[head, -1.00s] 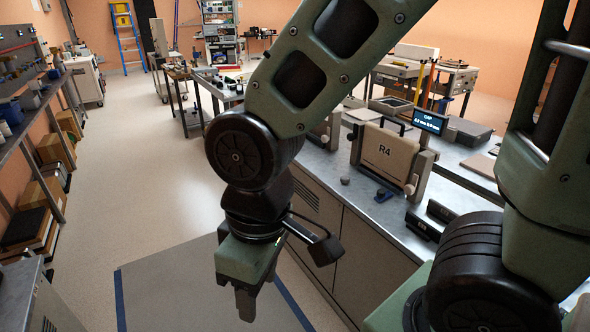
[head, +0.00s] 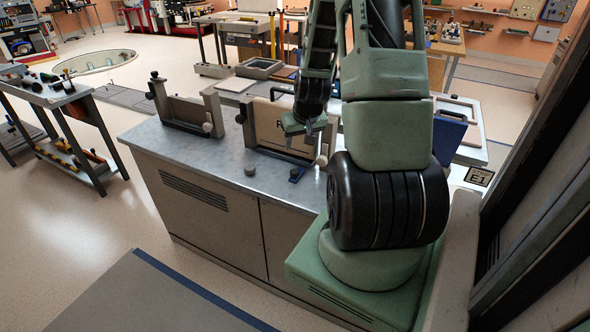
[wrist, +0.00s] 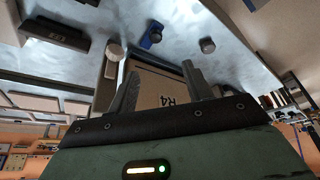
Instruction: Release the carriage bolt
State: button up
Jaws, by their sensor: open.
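A beige panel marked R4 (head: 265,128) stands upright in its frame on the grey bench. A pale round knob (head: 322,160) sits at the frame's right end, and it also shows in the wrist view (wrist: 115,52). I cannot tell which part is the carriage bolt. My gripper (head: 308,138) is above the panel's right part and hides some of it. In the wrist view my gripper (wrist: 160,85) is open, with the R4 panel seen between and beyond its two fingers. Nothing is held. I cannot tell whether the fingers touch the panel.
A blue clamp-like part (head: 297,174) and a dark round knob (head: 250,171) are on the bench (head: 200,150) before the panel. A dark blue box (head: 449,135) is at the right. The bench's front left is clear.

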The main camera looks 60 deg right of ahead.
jog(key=p, duration=0.3)
send_near(295, 171)
jog(key=x, duration=0.8)
jog(key=shift+w+f, duration=0.15)
jog(key=shift+f, duration=0.25)
